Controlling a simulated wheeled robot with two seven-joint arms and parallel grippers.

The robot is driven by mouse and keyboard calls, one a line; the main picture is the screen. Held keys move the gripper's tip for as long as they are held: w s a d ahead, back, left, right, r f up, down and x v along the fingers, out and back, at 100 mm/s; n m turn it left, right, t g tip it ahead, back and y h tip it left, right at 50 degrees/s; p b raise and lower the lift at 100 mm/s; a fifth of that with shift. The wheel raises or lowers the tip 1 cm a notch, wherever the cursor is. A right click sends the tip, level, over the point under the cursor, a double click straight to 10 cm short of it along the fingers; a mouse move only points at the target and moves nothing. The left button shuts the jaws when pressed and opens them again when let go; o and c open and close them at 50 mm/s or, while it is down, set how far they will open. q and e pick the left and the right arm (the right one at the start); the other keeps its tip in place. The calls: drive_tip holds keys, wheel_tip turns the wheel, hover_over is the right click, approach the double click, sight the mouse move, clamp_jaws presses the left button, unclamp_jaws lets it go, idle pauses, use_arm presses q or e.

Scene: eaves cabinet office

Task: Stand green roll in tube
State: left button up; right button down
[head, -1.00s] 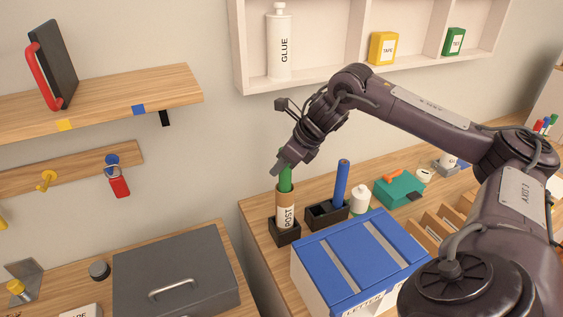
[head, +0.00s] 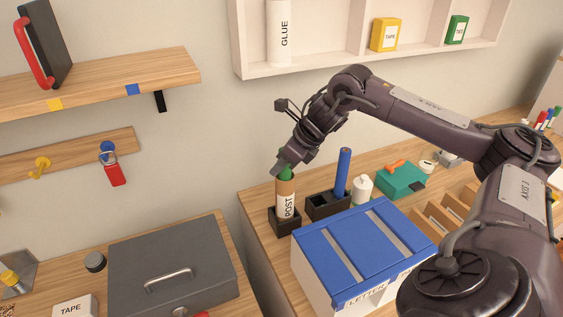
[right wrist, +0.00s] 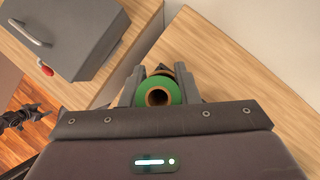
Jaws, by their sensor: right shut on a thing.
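The green roll (head: 286,173) stands upright inside the brown tube labelled POST (head: 286,200), with only its top end showing above the rim. The tube stands in a black holder (head: 284,222) on the wooden desk. My right gripper (head: 284,168) is directly above the tube, shut on the top of the green roll. In the right wrist view the roll's hollow green end (right wrist: 158,92) sits between the two fingers. The roll's lower part is hidden inside the tube.
A blue roll (head: 343,172) stands in a black holder (head: 322,207) just right of the tube. A blue-lidded letter box (head: 365,250) is in front, a white bottle (head: 362,188) behind it. A grey case (head: 170,265) lies on the left desk, across a gap.

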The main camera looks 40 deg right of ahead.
drive_tip(key=shift+f, duration=0.25)
drive_tip(key=c, duration=0.6)
unclamp_jaws()
drive_tip(key=shift+c, duration=0.2)
drive_tip(key=shift+r, duration=0.1)
wheel_tip(320, 180, up, 8)
drive_tip(key=p, duration=0.6)
drive_tip(key=shift+p, duration=0.4)
